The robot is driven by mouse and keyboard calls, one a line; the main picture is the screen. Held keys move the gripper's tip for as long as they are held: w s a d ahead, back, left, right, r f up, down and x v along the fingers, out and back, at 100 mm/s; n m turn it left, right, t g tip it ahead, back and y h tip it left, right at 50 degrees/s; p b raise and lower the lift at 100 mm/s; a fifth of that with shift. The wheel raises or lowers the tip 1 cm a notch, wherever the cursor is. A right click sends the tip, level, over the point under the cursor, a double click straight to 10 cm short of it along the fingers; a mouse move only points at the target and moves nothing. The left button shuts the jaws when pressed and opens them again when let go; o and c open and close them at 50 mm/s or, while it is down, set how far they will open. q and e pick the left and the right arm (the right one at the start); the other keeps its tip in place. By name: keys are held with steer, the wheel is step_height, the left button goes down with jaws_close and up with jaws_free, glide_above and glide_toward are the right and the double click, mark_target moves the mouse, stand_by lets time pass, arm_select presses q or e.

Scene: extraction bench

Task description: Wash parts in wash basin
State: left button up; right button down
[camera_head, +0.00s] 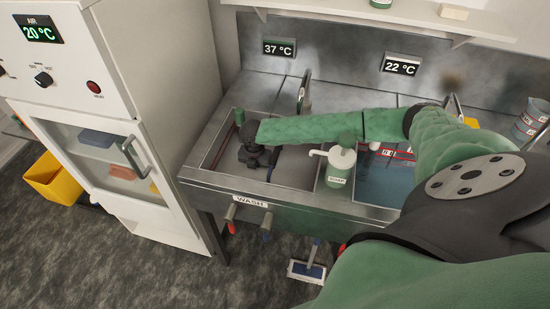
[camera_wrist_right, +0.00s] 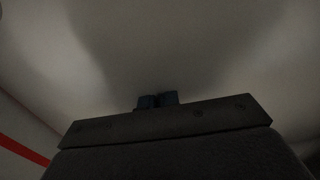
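The wash basin (camera_head: 298,167) is the left sink in the bench, with a "WASH" label on its front edge. My right arm reaches in from the right across the bench, and my dark right gripper (camera_head: 268,168) is low inside this basin, at its left part. The right wrist view shows the two dark blue fingers (camera_wrist_right: 158,100) side by side and together, over a blurred pale grey surface. I see nothing between them. No parts to wash can be made out in the basin; the gripper and arm hide some of it. My left gripper is out of view.
A green pump bottle (camera_head: 340,167) stands between the basin and a second, water-filled basin (camera_head: 378,182) on the right. A cabinet (camera_head: 110,160) with a glass door stands at the left. A yellow bin (camera_head: 55,178) is on the floor. Faucets (camera_head: 304,92) rise behind the basins.

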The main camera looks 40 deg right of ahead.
step_height(320, 180, up, 22)
steer(key=p, duration=1.2)
steer(key=shift+f, duration=0.25)
stand_by(0.8)
stand_by(1.7)
